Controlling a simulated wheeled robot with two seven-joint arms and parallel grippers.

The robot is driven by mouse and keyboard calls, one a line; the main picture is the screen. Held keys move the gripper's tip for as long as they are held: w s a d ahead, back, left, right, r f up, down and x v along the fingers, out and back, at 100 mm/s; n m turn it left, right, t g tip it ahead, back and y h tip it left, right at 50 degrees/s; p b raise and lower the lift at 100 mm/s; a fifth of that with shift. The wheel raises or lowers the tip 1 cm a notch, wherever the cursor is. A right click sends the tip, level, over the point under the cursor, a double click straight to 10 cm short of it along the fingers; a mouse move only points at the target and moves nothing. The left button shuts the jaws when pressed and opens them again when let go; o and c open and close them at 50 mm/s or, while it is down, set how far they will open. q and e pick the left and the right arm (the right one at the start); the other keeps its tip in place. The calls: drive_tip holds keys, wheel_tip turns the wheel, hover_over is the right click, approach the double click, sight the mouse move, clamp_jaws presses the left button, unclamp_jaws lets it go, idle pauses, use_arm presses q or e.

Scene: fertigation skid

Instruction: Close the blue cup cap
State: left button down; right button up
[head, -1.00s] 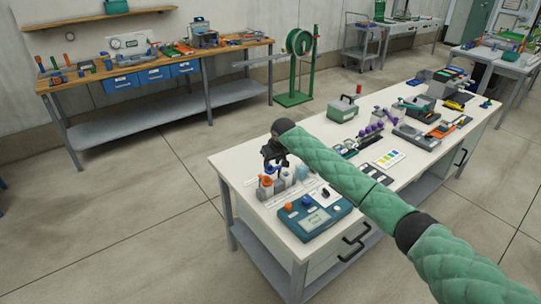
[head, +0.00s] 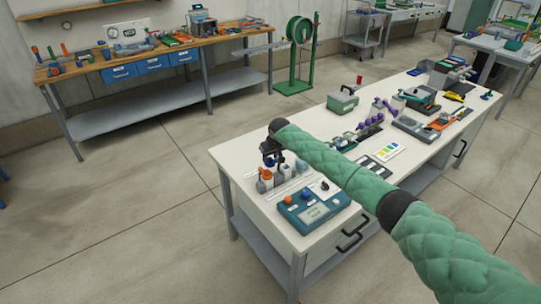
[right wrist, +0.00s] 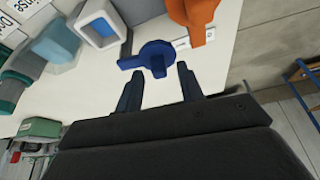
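In the right wrist view, the blue cap (right wrist: 156,54) shows as a round disc with a side tab and a short grip. It lies just beyond the fingertips of my right gripper (right wrist: 160,78), which is open, with the grip between the finger lines and gaps on both sides. A white cup with a blue inside (right wrist: 97,26) stands open to the cap's left. I cannot tell whether the cap joins it. In the head view, my right gripper (head: 271,160) is low over the row of cups, hiding the cap. My left gripper is not in view.
An orange-capped cup (head: 265,175) stands close to the gripper, its orange part (right wrist: 194,14) at the wrist view's top. A light-blue cup (right wrist: 57,42) is on the other side. A blue meter box (head: 316,210) sits at the front of the white table (head: 232,162).

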drive_tip(key=shift+w+f, duration=0.1)
drive_tip(key=shift+f, duration=0.1)
clamp_jaws()
